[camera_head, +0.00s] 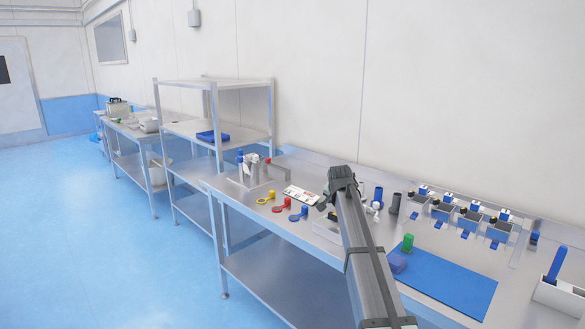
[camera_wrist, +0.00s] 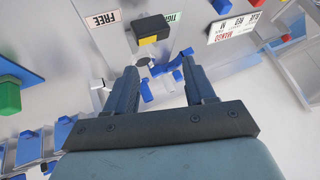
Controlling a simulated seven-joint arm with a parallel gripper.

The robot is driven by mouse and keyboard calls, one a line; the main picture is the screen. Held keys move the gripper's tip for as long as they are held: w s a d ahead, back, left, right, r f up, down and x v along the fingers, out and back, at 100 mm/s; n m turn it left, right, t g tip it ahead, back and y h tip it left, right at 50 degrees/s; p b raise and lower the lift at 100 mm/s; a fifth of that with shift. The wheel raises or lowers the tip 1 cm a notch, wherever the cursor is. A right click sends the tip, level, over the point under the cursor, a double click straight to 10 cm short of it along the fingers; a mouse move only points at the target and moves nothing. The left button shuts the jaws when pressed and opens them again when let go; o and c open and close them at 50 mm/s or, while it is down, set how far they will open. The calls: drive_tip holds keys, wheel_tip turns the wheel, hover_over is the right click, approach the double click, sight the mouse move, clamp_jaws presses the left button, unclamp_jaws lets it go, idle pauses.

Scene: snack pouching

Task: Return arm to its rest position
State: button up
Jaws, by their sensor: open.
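My gripper (camera_wrist: 159,64) is open in the wrist view, with its two dark fingers apart. No object is clearly held between them. Small blue parts (camera_wrist: 172,70) show beyond and between the fingertips, apparently on the bench below. In the head view my arm reaches up from the bottom edge over the steel bench, and its end (camera_head: 325,201) hangs near a white label card (camera_head: 300,195). The fingers are too small there to make out.
A blue mat (camera_head: 452,289) with a green block (camera_head: 407,242) and a purple-blue block (camera_head: 397,263) lies right of my arm. Several grey bins with blue clips (camera_head: 443,212) line the back.

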drive_tip(key=s+a+f+n+y, duration=0.2)
drive_tip(key=s+a+f, duration=0.15)
drive_tip(key=a, duration=0.35)
drive_tip(key=s+a+f+n+y, duration=0.1)
drive_tip(key=s+a+f, duration=0.1)
drive_tip(key=a+f, duration=0.45)
drive_tip(key=s+d+f+n+g, duration=0.1)
drive_tip(key=s+d+f+g, duration=0.1)
drive_tip(key=s+f, duration=0.65)
drive_tip(key=s+d+f+g+h, duration=0.15)
drive_tip(key=s+f, duration=0.35)
drive_tip(key=f, duration=0.7)
drive_tip(key=s+d+f+n+g+y, duration=0.1)
drive_tip(key=s+d+f+g, duration=0.2)
drive_tip(key=s+f, duration=0.55)
drive_tip(key=s+d+f+g+h, duration=0.1)
drive_tip(key=s+d+f+g, duration=0.1)
drive_tip(key=s+f, duration=0.7)
drive_tip(key=s+d+f+g, duration=0.25)
drive_tip(key=s+f, duration=0.45)
drive_tip(key=s, duration=0.4)
drive_tip(key=s+d+f+n+g, duration=0.1)
drive_tip(key=s+f+g, duration=0.1)
drive_tip(key=s, duration=1.1)
drive_tip(key=s+d+f+n+g, duration=0.1)
drive_tip(key=s+d+f, duration=0.1)
drive_tip(key=s, duration=1.1)
drive_tip(key=shift+f+g, duration=0.4)
drive_tip(key=shift+f, duration=0.2)
